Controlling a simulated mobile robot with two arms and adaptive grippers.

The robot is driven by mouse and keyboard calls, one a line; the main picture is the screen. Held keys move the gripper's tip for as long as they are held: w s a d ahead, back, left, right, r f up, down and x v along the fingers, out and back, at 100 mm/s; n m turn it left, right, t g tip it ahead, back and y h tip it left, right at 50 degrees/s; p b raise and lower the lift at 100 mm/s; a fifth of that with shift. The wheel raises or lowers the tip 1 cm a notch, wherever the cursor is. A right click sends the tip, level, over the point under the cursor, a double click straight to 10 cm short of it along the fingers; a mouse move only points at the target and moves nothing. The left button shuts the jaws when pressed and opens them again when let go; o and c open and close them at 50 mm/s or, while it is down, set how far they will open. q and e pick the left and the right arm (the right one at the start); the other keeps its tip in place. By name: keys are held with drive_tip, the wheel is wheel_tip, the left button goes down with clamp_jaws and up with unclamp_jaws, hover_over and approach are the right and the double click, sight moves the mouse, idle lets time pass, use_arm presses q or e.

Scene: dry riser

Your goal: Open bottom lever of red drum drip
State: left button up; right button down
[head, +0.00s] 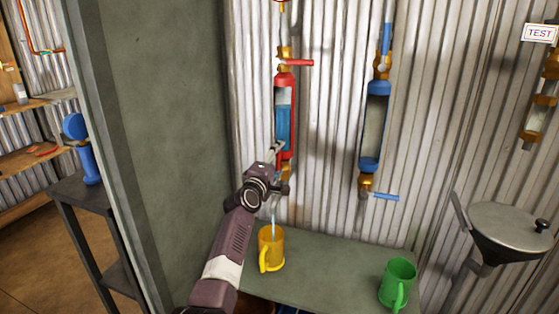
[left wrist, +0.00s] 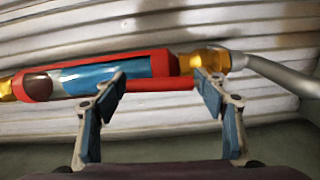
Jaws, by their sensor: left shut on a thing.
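The red drum drip (head: 284,88) hangs upright on the corrugated wall, with blue liquid in its window; it lies sideways in the left wrist view (left wrist: 145,65). Its top red lever (head: 299,63) sticks out to the right. My left gripper (head: 281,168) is at the drum's lower end and hides much of it. In the left wrist view, the bottom red lever (left wrist: 160,85) lies lengthwise between the two fingertips, and the gripper is shut on it. A thin pale-blue stream (head: 274,223) falls below the gripper into a yellow mug (head: 271,250). My right gripper is not in view.
A blue drum (head: 376,120) with a blue bottom lever (head: 386,197) hangs to the right. A green mug (head: 397,280) stands on the grey-green bench (head: 330,270). A metal funnel-shaped bowl (head: 510,230) is at the far right. A grey-green panel (head: 170,130) stands left of my arm.

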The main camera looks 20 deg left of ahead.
use_arm(q)
drive_tip(key=shift+a+r, duration=0.1)
drive_tip(key=o, duration=1.7)
drive_tip(key=shift+s, duration=0.2)
drive_tip(key=s, duration=1.1)
drive_tip(key=shift+s+a, duration=0.2)
drive_tip(key=shift+s, duration=0.1)
